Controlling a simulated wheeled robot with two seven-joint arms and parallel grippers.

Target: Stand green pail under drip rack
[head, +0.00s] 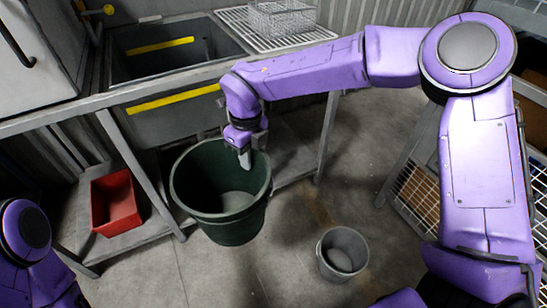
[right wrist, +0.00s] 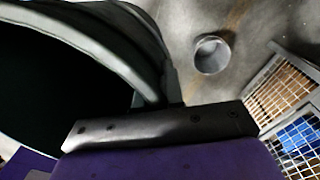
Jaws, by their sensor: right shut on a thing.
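The green pail (head: 222,222) is dark green, open at the top and roughly upright, in front of the sink bench in the head view. My right gripper (head: 245,160) is shut on the pail's far right rim. In the right wrist view the pail's rim (right wrist: 125,45) runs close past the gripper, and its inside is very dark. I cannot tell whether the pail's base touches the floor. The white wire drip rack (head: 330,33) lies at the right of the sink, with a wire basket (head: 283,18) on it. My left gripper is not in view.
A small grey bucket (head: 342,254) stands on the floor to the right. A red bin (head: 116,203) sits on the low shelf at left. A bench leg (head: 327,135) stands right of the pail. A wire-sided rack (head: 415,195) is farther right. Floor between bench and rack is mostly clear.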

